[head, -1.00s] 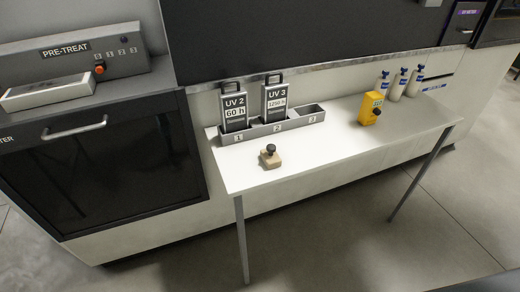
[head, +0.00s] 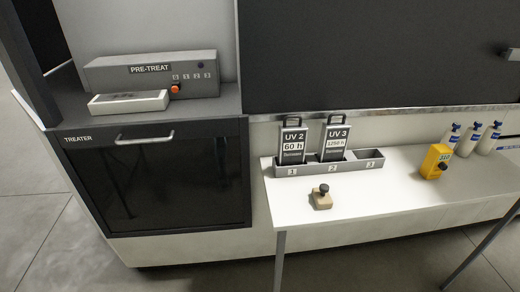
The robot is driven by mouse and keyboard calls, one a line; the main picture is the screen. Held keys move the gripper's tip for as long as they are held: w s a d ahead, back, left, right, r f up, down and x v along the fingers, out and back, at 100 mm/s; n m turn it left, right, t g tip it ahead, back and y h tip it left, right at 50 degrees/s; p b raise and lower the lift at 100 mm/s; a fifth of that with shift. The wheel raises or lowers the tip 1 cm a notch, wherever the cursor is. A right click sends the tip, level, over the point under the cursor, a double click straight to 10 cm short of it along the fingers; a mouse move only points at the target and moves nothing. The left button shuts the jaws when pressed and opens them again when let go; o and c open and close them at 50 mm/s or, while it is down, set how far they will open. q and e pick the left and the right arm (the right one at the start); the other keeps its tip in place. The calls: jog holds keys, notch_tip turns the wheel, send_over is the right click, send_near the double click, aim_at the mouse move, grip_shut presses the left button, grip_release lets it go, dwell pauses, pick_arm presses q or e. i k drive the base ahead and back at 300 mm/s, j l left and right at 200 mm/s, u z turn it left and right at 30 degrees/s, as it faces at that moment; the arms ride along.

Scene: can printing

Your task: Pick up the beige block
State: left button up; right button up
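The beige block (head: 322,201) sits on the white table (head: 390,205), near its front left part. A dark round knob (head: 324,188) stands on top of it. The block is in front of the grey slotted holder and apart from it. Neither of my grippers shows in the head view, and nothing touches the block.
A grey holder (head: 290,170) carries the UV 2 cartridge (head: 292,147) and UV 3 cartridge (head: 335,144); slot 3 is empty. A yellow device (head: 435,161) and white bottles (head: 487,138) stand to the right. The PRE-TREAT unit (head: 150,76) is at left above the treater cabinet (head: 150,180).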

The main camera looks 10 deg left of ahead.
aim_at(323, 200)
jog(key=i+j+z, duration=0.15)
jog(key=j, duration=0.55)
jog(key=j+z, duration=0.1)
jog(key=j, duration=0.55)
